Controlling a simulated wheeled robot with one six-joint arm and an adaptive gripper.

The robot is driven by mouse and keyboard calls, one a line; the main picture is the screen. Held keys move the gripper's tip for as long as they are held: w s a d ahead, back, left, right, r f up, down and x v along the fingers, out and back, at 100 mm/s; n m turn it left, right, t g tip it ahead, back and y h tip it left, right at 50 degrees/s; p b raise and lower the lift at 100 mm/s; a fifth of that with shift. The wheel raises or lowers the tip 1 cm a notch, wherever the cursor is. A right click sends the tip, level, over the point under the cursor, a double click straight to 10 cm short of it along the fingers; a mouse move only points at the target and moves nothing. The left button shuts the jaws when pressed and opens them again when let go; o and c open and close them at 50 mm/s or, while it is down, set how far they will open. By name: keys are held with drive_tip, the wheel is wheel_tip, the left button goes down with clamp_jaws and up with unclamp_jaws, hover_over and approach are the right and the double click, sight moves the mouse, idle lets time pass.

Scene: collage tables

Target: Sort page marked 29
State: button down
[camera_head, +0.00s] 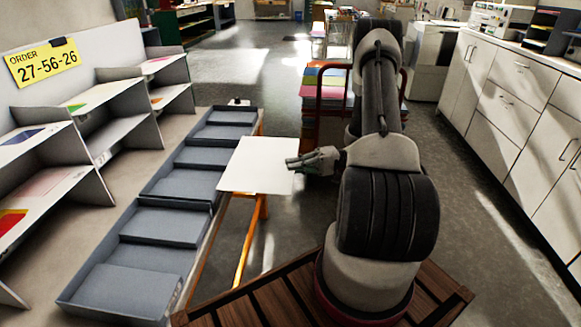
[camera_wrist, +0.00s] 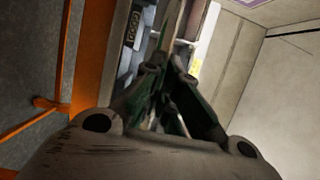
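A white page (camera_head: 257,165) is held out flat, level with the trays and partly over their right edge. Its upper face looks blank, and no number 29 can be read. My gripper (camera_head: 297,163) is closed on the page's right edge. In the wrist view the fingers (camera_wrist: 172,78) converge, with green inner faces. A pale surface fills the right of that view; I cannot tell whether it is the page. A row of grey trays (camera_head: 130,254) runs along the table on the left. They look empty.
A yellow sign (camera_head: 43,63) reads "ORDER 27-56-26". Grey shelves (camera_head: 127,135) behind the trays hold pages with coloured shapes. An orange table leg (camera_head: 248,240) stands below the page. A cart with coloured stacks (camera_head: 325,85) stands beyond my arm. White cabinets (camera_head: 510,110) line the right.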

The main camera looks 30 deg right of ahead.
drive_tip(key=shift+a, duration=0.1)
drive_tip(key=w+a, duration=0.4)
drive_tip(key=a, duration=0.1)
drive_tip(key=w+a, duration=0.4)
drive_tip(key=a, duration=0.2)
drive_tip(key=w+a, duration=0.4)
drive_tip(key=a, duration=0.2)
drive_tip(key=shift+w, duration=0.2)
drive_tip(key=shift+w+a+f, duration=0.15)
drive_tip(key=shift+w+a, duration=0.2)
drive_tip(key=shift+a, duration=0.2)
wheel_tip(320, 180, down, 4)
drive_tip(key=shift+w+a+r, duration=0.15)
drive_tip(key=shift+f, duration=0.65)
drive_tip(key=c, duration=1.6)
unclamp_jaws()
drive_tip(key=shift+o, duration=0.2)
